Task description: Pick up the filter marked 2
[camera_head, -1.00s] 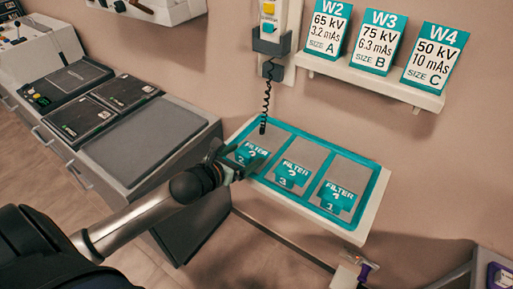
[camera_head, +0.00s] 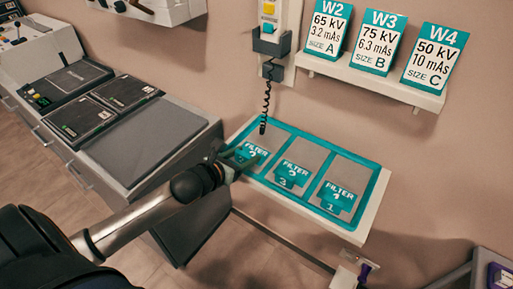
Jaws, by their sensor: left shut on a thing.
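Three teal filters lie in a row in the teal-edged tray (camera_head: 372,190) on the white wall shelf. The left filter (camera_head: 254,151) is in the left compartment; its number is partly covered by my gripper and hard to read. The middle filter (camera_head: 291,173) reads 3 and the right filter (camera_head: 338,197) reads 1. My left gripper (camera_head: 240,159) reaches in from the left and is shut on the left filter at its near left side. The filter appears still in its compartment; I cannot tell whether it is lifted. My right gripper is not in view.
A grey counter (camera_head: 150,140) with dark panels (camera_head: 75,119) stands left of the tray, close to my arm. A coiled cord (camera_head: 265,108) hangs from a wall unit just behind the tray. Sign cards (camera_head: 378,42) stand on a ledge (camera_head: 370,80) above.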

